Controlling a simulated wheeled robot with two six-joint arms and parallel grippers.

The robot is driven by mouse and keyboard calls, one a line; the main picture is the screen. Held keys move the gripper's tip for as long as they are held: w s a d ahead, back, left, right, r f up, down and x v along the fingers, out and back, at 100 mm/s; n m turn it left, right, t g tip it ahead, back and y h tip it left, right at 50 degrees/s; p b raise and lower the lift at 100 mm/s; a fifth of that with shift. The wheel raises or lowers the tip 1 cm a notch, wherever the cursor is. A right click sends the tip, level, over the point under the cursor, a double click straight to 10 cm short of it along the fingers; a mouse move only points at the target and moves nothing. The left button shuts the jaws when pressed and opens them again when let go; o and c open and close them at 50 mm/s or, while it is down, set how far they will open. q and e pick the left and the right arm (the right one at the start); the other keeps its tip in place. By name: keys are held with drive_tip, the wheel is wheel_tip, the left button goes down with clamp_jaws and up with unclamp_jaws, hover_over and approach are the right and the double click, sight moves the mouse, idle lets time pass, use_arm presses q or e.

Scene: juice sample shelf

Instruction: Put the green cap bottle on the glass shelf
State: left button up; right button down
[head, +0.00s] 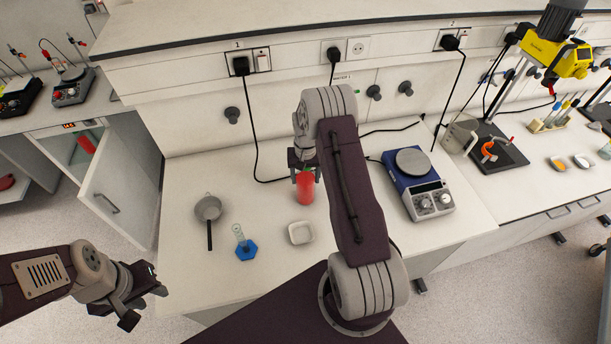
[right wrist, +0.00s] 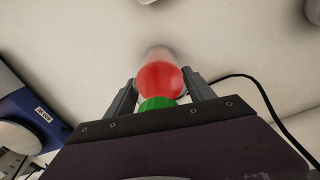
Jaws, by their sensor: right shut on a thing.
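The green cap bottle (head: 305,189) is red and stands roughly upright at the back of the middle bench. My right gripper (head: 303,168) is shut on it near the cap. In the right wrist view the red bottle (right wrist: 160,82) sits between the two fingers, green cap towards the wrist. I cannot tell whether its base touches the bench. My left gripper (head: 143,300) is open and empty, low at the left in front of the bench. A cabinet (head: 66,127) with its door open at the left has a pale greenish shelf inside, partly hidden by the door.
The open cabinet door (head: 118,190) juts out beside the bench. A red item (head: 86,144) is in the cabinet. On the bench are a pan (head: 208,208), a blue-based cylinder (head: 246,249), a white dish (head: 300,233) and a blue hotplate (head: 417,182). Black cables hang behind.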

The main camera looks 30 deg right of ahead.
drive_tip(key=shift+s, duration=0.1)
drive_tip(key=shift+c, duration=1.8)
unclamp_jaws()
drive_tip(key=shift+s+a, duration=0.1)
drive_tip(key=shift+s, duration=0.1)
use_arm(q)
drive_tip(key=shift+s+a, duration=0.1)
drive_tip(key=shift+s, duration=0.1)
use_arm(e)
drive_tip(key=shift+w, duration=0.1)
